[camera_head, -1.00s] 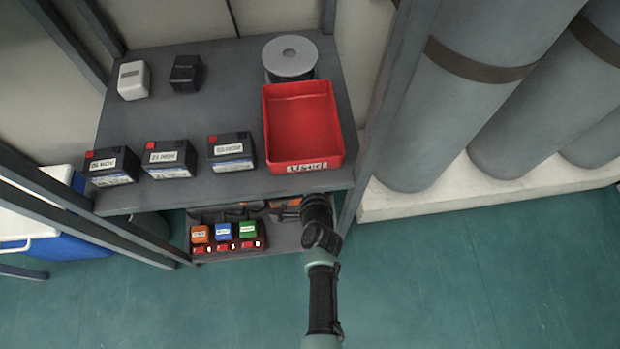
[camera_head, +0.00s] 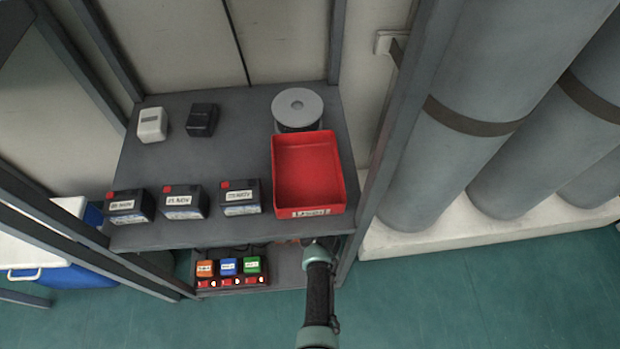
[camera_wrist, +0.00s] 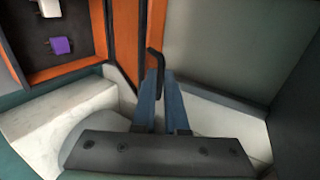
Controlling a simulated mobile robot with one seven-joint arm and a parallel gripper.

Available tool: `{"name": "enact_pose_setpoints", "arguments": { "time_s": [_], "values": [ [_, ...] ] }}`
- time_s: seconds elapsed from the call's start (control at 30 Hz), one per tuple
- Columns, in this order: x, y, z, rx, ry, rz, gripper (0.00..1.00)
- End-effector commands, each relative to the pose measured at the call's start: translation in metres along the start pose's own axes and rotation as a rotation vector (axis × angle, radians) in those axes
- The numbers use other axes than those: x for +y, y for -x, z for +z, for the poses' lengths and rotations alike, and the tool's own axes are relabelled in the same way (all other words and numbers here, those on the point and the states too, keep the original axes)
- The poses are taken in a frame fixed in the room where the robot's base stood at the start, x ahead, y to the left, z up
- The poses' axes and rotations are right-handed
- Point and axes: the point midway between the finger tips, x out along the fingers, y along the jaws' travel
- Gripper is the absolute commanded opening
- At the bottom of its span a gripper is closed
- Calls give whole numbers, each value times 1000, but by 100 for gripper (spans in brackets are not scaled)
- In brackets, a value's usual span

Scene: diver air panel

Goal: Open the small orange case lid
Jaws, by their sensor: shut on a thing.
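In the wrist view an orange-edged case (camera_wrist: 72,72) with a dark inside stands at upper left. A white piece and a purple piece (camera_wrist: 62,46) show within it. Beside it runs an upright orange panel with black edges (camera_wrist: 127,40), which looks like part of the same case, perhaps its lid. My gripper (camera_wrist: 161,80) is to the right of this panel, its blue fingers shut on a thin black bent piece (camera_wrist: 153,62), apparently a handle or latch. In the head view my gripper is hidden under the upper shelf, and only a sliver of orange shows there.
The upper shelf (camera_head: 240,120) holds a red bin (camera_head: 308,175), a grey spool (camera_head: 298,107) and several boxes, above my arm. A charger row (camera_head: 230,270) sits left of my arm on the lower shelf. A rack post and grey cylinders (camera_head: 440,110) stand right.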

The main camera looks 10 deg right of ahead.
Motion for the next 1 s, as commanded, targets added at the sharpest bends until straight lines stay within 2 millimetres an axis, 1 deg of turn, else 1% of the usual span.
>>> {"name": "enact_pose_setpoints", "arguments": {
  "time_s": [0.03,0.13,0.17,0.2,0.27,0.3,0.33,0.6,0.73,0.87,1.0],
  "values": [
    [-5,0,0,2,2,-9,0],
    [-5,0,0,2,2,-10,0],
    [-5,0,0,1,2,-10,13],
    [-6,0,0,1,2,-10,20],
    [-5,0,0,1,2,-9,31],
    [-5,0,0,1,2,-8,38],
    [-4,0,0,1,2,-8,40],
    [-2,0,0,0,1,-4,40],
    [-4,8,0,0,1,-3,40],
    [-5,28,0,0,1,-1,40],
    [-7,58,0,0,3,-2,40]
  ]
}}
